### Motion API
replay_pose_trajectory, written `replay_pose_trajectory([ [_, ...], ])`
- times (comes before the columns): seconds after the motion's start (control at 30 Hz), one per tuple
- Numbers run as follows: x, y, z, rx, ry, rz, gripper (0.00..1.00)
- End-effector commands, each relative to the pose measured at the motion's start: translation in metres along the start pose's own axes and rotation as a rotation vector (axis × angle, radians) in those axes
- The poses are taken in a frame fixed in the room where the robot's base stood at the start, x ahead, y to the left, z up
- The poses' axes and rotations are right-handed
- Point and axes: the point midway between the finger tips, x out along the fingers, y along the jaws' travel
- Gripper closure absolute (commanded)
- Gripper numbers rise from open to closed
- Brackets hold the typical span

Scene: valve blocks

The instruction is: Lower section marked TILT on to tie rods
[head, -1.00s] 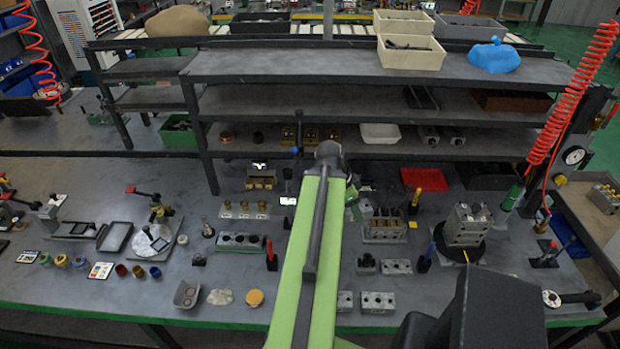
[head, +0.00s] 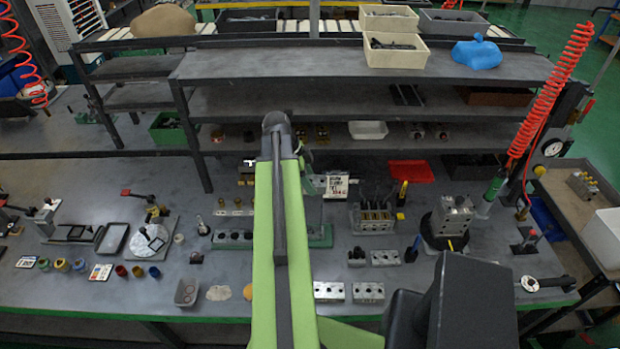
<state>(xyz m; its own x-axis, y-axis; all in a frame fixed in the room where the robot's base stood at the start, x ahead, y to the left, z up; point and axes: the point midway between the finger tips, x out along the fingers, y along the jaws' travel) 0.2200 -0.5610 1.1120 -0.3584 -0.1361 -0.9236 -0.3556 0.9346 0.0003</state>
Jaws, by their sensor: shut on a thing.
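My green arm (head: 277,230) reaches over the bench in the middle of the head view, its elbow at the top. A short green and dark part of it shows right of the elbow and points down. My gripper and anything in it are hidden behind the arm, so I cannot make out the section marked TILT. A valve block (head: 374,218) with brass parts and dark upright rods stands on the bench right of the arm. I cannot tell which rods are the tie rods.
A grey block on a black round base (head: 455,217) stands to the right. Metal blocks (head: 368,292) lie near the front edge. A red tray (head: 410,172) lies behind. A dark shelf rack (head: 350,65) spans the back; a red coiled hose (head: 550,95) hangs right.

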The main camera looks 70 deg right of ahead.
Motion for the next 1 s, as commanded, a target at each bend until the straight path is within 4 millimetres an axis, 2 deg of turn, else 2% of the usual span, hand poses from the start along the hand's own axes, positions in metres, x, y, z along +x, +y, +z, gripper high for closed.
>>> replay_pose_trajectory([
  [0.17, 0.010, 0.000, 0.004, -0.001, 0.001, 0.000, 1.00],
  [0.6, 0.051, 0.000, 0.021, -0.002, 0.001, -0.001, 1.00],
  [1.0, 0.053, 0.000, 0.022, -0.003, 0.001, -0.001, 1.00],
])
